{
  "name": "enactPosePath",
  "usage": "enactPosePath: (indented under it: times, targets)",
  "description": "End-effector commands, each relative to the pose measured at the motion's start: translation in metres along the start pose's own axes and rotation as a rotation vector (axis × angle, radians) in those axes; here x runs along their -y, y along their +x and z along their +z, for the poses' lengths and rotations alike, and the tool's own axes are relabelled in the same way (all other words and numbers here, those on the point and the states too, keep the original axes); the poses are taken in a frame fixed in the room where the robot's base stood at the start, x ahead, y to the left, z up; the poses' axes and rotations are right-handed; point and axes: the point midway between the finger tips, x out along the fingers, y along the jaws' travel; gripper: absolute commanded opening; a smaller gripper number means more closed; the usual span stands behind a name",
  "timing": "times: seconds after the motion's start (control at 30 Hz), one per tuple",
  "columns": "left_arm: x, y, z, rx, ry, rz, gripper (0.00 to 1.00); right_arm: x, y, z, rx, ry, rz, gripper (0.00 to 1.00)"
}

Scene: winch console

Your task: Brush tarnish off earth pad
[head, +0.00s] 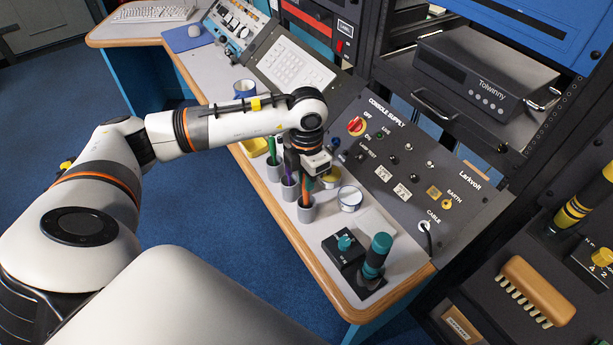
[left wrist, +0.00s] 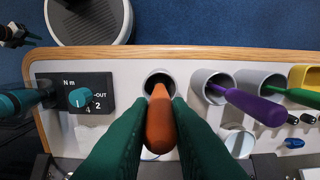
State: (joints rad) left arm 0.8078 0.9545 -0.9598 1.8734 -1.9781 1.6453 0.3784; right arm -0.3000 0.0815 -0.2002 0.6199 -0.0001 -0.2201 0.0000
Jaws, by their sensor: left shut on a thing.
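The earth pad (head: 433,191) is a small brass-coloured square beside the EARTH label on the sloping dark console panel. My left gripper (head: 308,168) is above the row of grey holders on the desk. In the left wrist view its green fingers (left wrist: 160,108) are shut on an orange handle (left wrist: 159,125), which stands in a grey holder (left wrist: 153,78). The handle's lower end is hidden in the holder, so I cannot tell what tool it is. A dark shape at the left edge of the left wrist view seems to be my right gripper (left wrist: 17,36); its jaws are too small to judge.
Nearby holders carry a purple handle (left wrist: 255,105) and a green handle (head: 272,150). A teal-topped lever (head: 377,255) and a teal knob box (head: 344,248) stand to the right. A wooden brush (head: 537,290) lies at lower right.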

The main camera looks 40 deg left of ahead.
Motion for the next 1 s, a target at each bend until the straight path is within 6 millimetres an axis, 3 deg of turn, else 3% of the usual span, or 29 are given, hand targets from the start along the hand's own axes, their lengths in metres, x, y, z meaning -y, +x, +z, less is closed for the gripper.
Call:
enactPosePath:
  times: [1.0]
  targets:
    - [0.000, -0.084, 0.000, -0.001, 0.000, -0.001, 0.01, 0.001, -0.050, 0.005, 0.000, 0.001, 0.000, 0.36]
